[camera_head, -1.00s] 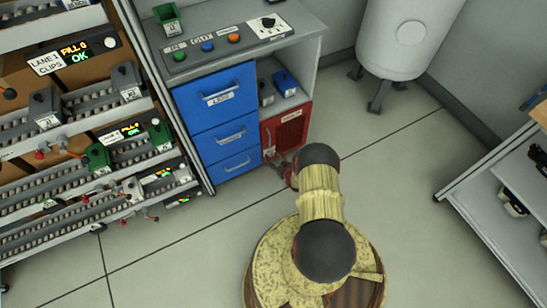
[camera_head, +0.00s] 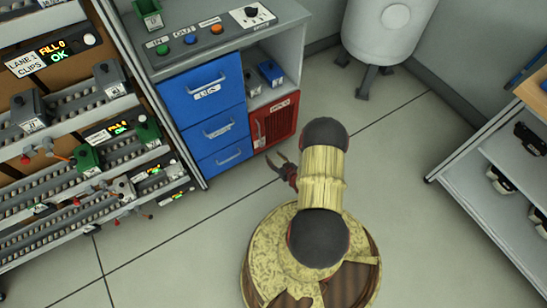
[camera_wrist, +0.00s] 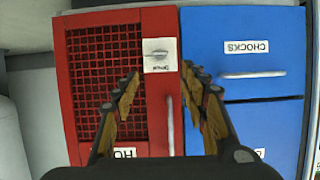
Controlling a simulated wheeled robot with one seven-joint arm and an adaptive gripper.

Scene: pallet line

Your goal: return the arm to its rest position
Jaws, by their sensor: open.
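My gripper (camera_head: 279,167) is open and empty, held just in front of the cabinet, to the left of my bent arm in the head view. In the wrist view my gripper (camera_wrist: 165,88) shows its two fingers spread apart with nothing between them. The red mesh door (camera_wrist: 95,75) and a blue drawer labelled CHOCKS (camera_wrist: 250,50) lie beyond the fingers. The fingers look apart from the door handle (camera_wrist: 170,125), though the depth is hard to judge.
The cabinet has a red door (camera_head: 273,120) and blue drawers (camera_head: 218,131). A rack of roller lanes (camera_head: 60,185) stands at left. A white tank (camera_head: 385,30) is at the back and a shelf unit (camera_head: 480,155) at right. The floor (camera_head: 410,220) between is clear.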

